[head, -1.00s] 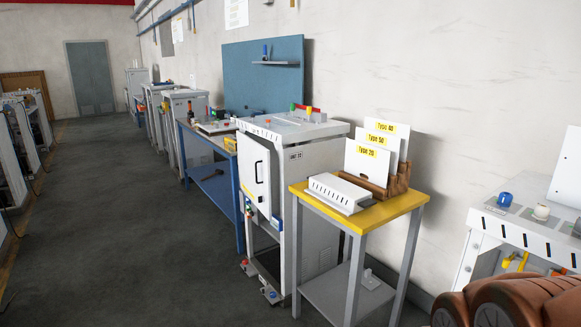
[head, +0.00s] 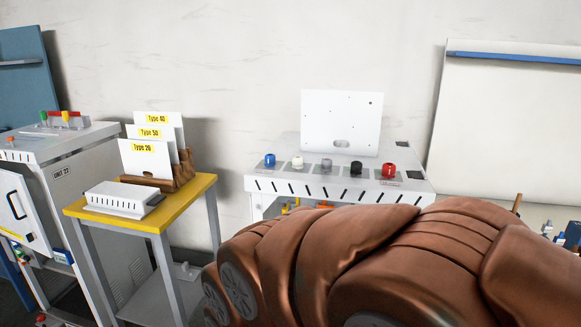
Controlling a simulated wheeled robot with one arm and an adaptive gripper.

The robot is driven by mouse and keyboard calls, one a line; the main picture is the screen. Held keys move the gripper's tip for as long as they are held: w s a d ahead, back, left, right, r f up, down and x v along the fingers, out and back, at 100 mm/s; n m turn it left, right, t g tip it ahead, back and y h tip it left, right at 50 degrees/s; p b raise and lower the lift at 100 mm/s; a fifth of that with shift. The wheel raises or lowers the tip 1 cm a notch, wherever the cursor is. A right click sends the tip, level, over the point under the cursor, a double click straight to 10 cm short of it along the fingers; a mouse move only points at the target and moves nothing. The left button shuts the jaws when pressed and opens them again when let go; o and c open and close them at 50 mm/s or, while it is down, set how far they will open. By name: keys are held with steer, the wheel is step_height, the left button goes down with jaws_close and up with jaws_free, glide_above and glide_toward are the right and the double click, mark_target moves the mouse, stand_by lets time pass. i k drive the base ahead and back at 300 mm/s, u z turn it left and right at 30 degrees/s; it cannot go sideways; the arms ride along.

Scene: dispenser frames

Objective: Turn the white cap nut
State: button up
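A black cap (head: 356,168) and a red cap (head: 388,170) stand farther right in the same row. My copper-coloured arm fills the lower right of the head view and hides the cabinet's lower front. My gripper is not in view.
A yellow-topped stand (head: 200,190) with a white slotted box (head: 122,200) and Type cards (head: 150,160) is left of the cabinet. An upright white panel (head: 341,122) stands behind the caps. A grey unit (head: 75,150) is at far left.

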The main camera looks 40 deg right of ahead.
mark_target(297, 162)
steer(key=k, duration=0.6)
steer(key=z, duration=0.85)
steer(key=i, duration=1.2)
steer(key=u, duration=0.15)
